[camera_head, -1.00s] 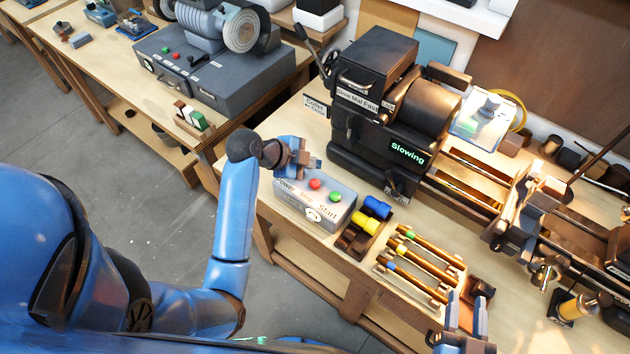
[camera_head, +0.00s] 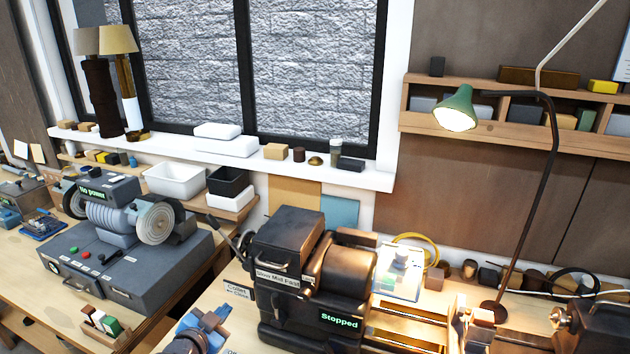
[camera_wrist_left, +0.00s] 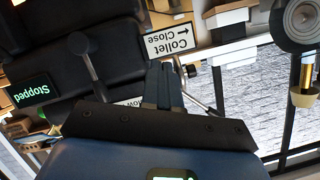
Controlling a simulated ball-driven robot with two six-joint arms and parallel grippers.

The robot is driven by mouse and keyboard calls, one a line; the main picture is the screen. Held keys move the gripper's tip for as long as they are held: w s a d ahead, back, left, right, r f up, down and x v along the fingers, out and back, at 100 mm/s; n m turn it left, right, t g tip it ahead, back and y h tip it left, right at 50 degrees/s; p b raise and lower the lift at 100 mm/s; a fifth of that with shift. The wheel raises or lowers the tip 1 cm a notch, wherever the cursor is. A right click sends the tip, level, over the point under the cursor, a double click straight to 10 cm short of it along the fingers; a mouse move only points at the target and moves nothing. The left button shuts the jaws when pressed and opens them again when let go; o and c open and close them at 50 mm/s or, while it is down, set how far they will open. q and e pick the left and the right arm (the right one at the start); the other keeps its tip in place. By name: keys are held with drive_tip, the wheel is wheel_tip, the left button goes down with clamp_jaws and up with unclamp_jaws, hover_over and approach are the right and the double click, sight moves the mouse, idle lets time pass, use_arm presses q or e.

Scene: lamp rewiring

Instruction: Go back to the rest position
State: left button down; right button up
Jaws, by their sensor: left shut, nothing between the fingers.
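My left gripper (camera_head: 208,322) is at the bottom edge of the head view, just left of the lathe headstock (camera_head: 290,232). In the left wrist view its two dark fingers (camera_wrist_left: 163,84) are together with nothing between them. The "Collet Close" sign (camera_wrist_left: 168,42) shows beyond the fingertips, apart from them as far as I can tell. The lathe's display (camera_head: 340,320) reads "Stopped". My right gripper is out of view.
A grey bench grinder (camera_head: 110,218) with a "No power" display stands on the left bench. A lit green lamp (camera_head: 456,108) rises behind the lathe. A white window sill (camera_head: 370,178) and wooden shelf (camera_head: 480,131) line the back wall.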

use_arm(q)
drive_tip(key=s+f+n+t+y+b, duration=0.1)
drive_tip(key=s+f+n, duration=0.1)
drive_tip(key=s, duration=0.8)
drive_tip(key=s+f+n+t+y+b, duration=0.1)
drive_tip(key=s+f+n+b, duration=0.1)
drive_tip(key=s, duration=0.9)
drive_tip(key=s+f+n+t+y+b, duration=0.1)
drive_tip(key=s+f+n, duration=0.3)
drive_tip(key=s, duration=0.6)
drive_tip(key=shift+s+f+t+b, duration=0.15)
drive_tip(key=shift+f+t+b, duration=0.35)
drive_tip(key=shift+f, duration=0.45)
drive_tip(key=shift+a, duration=0.1)
